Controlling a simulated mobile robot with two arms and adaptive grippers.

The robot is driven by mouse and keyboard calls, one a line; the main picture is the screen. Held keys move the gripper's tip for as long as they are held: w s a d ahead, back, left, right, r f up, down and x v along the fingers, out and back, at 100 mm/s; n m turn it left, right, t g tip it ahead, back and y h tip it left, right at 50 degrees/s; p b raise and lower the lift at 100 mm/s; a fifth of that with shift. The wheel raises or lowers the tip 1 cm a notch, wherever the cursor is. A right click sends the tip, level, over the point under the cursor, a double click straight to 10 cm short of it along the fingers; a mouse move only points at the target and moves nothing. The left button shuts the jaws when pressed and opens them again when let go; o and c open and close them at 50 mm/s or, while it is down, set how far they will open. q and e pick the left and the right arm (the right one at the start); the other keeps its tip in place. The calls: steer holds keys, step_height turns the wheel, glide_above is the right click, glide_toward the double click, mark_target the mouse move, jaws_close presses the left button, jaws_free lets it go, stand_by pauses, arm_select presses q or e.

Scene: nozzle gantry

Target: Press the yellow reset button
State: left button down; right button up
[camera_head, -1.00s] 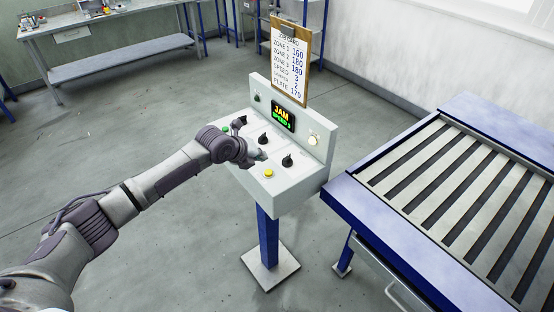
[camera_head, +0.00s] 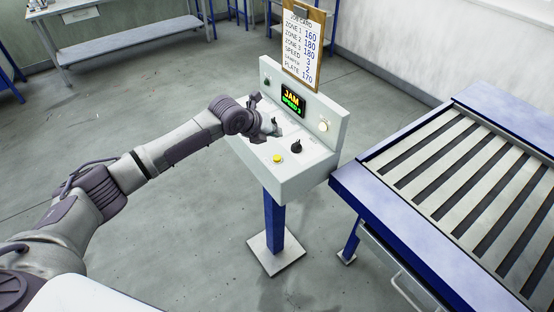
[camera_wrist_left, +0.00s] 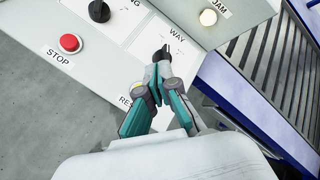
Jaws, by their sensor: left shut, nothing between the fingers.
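The yellow reset button (camera_head: 278,158) sits near the front edge of the sloping top of a pale control console (camera_head: 300,180). My left gripper (camera_head: 276,129) is shut and empty above the console top, behind the yellow button in the head view and apart from it in the picture. In the left wrist view the shut fingers (camera_wrist_left: 161,72) cover part of the panel between a label starting "RE" and a label reading "WAY". My right gripper is not in view.
Black knobs (camera_head: 296,146) stand on the console, and a red STOP button (camera_wrist_left: 70,43) shows in the left wrist view. A job card (camera_head: 303,45) stands above. A blue-framed roller conveyor (camera_head: 350,185) is close on the right.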

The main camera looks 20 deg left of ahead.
mark_target(275, 158)
arm_select(q)
step_height(275, 158, down, 7)
steer(key=b, duration=0.4)
steer(key=shift+r, duration=0.1)
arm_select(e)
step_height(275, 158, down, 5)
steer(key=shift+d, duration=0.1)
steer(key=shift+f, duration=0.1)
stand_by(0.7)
arm_select(q)
steer(key=shift+f+b, duration=0.4)
steer(key=shift+b, duration=0.05)
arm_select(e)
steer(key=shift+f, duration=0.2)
arm_select(q)
steer(key=shift+f+b, duration=0.4)
steer(key=shift+f, duration=0.15)
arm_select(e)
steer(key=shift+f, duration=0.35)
arm_select(q)
steer(key=shift+r+p, duration=0.7)
steer(key=shift+r, duration=0.25)
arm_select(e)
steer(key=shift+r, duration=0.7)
arm_select(q)
steer(key=shift+r, duration=0.1)
